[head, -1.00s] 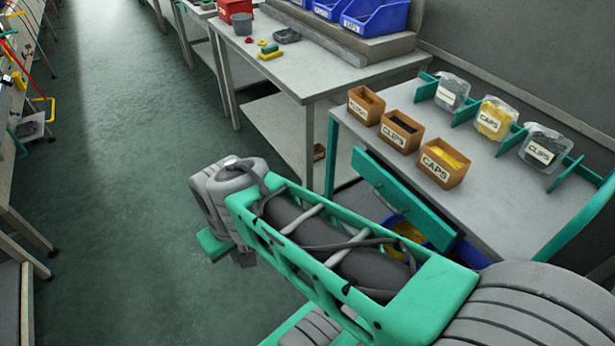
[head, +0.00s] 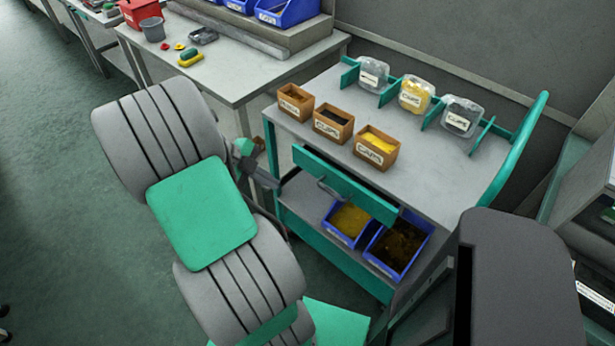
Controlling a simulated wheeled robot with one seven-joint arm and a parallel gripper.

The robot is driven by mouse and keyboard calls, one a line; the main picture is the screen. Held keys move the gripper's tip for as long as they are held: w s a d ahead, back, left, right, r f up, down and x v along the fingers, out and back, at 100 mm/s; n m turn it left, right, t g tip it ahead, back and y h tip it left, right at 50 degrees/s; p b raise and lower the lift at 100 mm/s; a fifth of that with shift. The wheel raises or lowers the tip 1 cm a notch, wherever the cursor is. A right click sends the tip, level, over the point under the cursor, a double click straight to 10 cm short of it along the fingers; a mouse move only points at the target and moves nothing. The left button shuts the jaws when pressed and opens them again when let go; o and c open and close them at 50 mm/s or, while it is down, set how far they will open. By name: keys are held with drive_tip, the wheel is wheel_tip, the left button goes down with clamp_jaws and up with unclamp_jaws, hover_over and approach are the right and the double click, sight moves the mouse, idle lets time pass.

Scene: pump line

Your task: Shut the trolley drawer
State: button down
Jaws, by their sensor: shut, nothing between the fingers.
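The trolley (head: 440,185) has a grey top, a teal push rail and a lower shelf. Its teal drawer front (head: 352,188) stands out from the body below the top, so the drawer is partly open. A grey handle (head: 330,192) is on the drawer front. My gripper (head: 272,182) is shut and empty, left of the drawer front and apart from the handle. My arm hides part of the gripper.
A workbench (head: 240,75) stands behind. The floor (head: 50,200) at left is clear.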

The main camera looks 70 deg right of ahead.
drive_tip(key=s+d+f+m+p, duration=0.1)
drive_tip(key=s+d+f, duration=0.6)
drive_tip(key=s, duration=0.1)
drive_tip(key=shift+s, duration=0.15)
idle(0.3)
